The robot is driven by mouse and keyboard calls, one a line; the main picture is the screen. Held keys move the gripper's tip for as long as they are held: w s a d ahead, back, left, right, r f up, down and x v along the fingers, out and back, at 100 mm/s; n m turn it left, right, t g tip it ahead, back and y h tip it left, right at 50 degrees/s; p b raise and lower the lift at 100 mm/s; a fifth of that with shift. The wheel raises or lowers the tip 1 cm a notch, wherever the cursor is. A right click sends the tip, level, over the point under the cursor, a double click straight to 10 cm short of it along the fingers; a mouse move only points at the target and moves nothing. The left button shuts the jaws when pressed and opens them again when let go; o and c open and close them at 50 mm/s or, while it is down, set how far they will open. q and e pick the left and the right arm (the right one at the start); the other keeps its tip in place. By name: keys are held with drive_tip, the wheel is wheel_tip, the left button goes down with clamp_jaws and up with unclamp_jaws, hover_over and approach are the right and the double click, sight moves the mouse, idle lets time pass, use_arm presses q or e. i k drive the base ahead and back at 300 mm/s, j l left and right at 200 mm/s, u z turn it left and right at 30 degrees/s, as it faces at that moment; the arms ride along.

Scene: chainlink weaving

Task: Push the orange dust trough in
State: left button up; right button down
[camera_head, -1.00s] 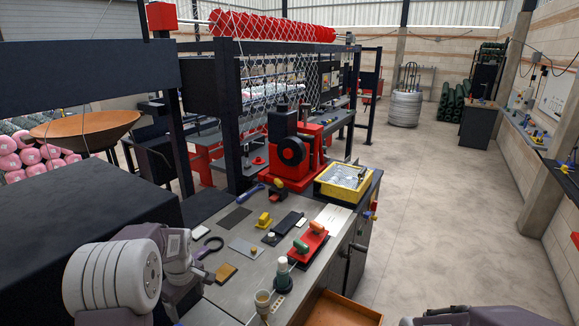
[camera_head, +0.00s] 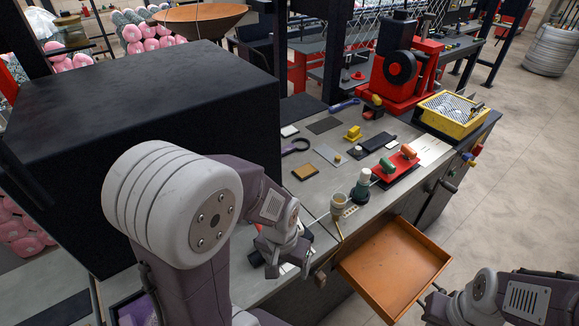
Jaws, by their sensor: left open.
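The orange dust trough (camera_head: 385,262) is an open, shallow tray that sticks out from the front of the workbench, low in the middle right of the view. It looks empty. My left gripper (camera_head: 284,268) is open over the near end of the bench, left of the trough and apart from it. Its fingertips are small and partly hidden by my wrist. My right arm (camera_head: 500,298) enters at the lower right, right of the trough. Its gripper end is dark and cropped, so its jaws are unclear.
The grey bench top (camera_head: 330,195) carries a white-and-green bottle (camera_head: 362,186), a beige cup (camera_head: 339,203) and a red tray (camera_head: 396,164). A yellow bin (camera_head: 450,116) and a red machine (camera_head: 402,70) stand farther back. A large black box (camera_head: 150,120) fills the left.

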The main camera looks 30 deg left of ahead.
sight(393, 267)
drive_tip(key=k+l+z, duration=0.2)
drive_tip(key=l+z, duration=0.2)
drive_tip(key=l, duration=0.2)
drive_tip(key=i+l+u, duration=0.6)
drive_tip(key=i, duration=0.15)
drive_tip(key=j, duration=0.1)
